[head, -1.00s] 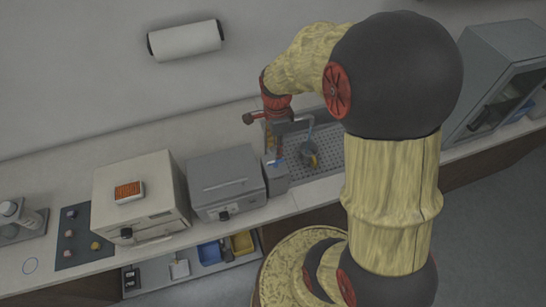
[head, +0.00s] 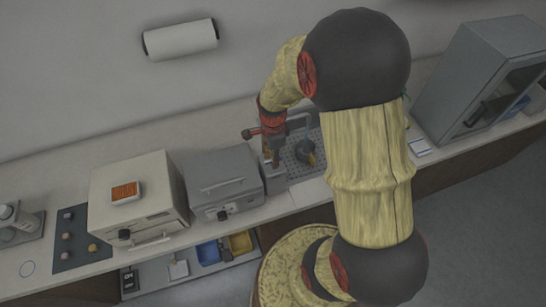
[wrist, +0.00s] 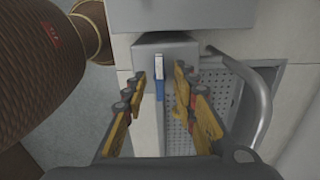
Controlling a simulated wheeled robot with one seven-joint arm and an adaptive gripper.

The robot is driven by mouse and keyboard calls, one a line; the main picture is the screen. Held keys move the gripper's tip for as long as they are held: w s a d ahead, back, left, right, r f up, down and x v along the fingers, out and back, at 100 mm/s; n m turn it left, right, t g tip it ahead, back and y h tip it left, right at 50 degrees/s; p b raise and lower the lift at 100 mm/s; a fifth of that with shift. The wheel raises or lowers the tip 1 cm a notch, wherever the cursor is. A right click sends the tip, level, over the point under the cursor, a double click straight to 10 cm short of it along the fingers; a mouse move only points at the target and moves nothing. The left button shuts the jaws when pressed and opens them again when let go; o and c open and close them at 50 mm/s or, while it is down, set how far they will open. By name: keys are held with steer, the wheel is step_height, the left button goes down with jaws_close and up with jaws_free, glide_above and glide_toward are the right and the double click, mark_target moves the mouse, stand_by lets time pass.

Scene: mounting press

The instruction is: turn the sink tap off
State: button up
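The sink tap's curved grey spout (wrist: 262,92) arches on the right of the wrist view; it also shows small in the head view (head: 308,127). A grey block (wrist: 175,45) stands beside the perforated sink tray. On it is a narrow lever-like piece, white above and blue below (wrist: 159,75). My gripper (wrist: 160,88) is open, with one finger on each side of this piece. I see a gap on both sides, and nothing is held. In the head view my gripper (head: 270,152) is small and partly hidden by my arm. I cannot make out running water.
The perforated sink tray (wrist: 222,95) lies right of the block, with a dark cup-like object (head: 306,150) on it. A grey machine (head: 222,183) and a beige machine (head: 130,205) stand left. A glass-fronted cabinet (head: 480,80) stands far right.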

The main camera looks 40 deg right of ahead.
steer(key=c, duration=0.6)
jaws_close()
steer(key=shift+n, duration=0.3)
steer(key=n, duration=0.3)
steer(key=shift+n, duration=0.3)
steer(key=n, duration=0.3)
steer(key=shift+n, duration=0.3)
steer(key=n, duration=0.5)
steer(key=shift+w, duration=0.1)
steer(key=shift+r+n, duration=0.1)
steer(key=shift+n, duration=2.4)
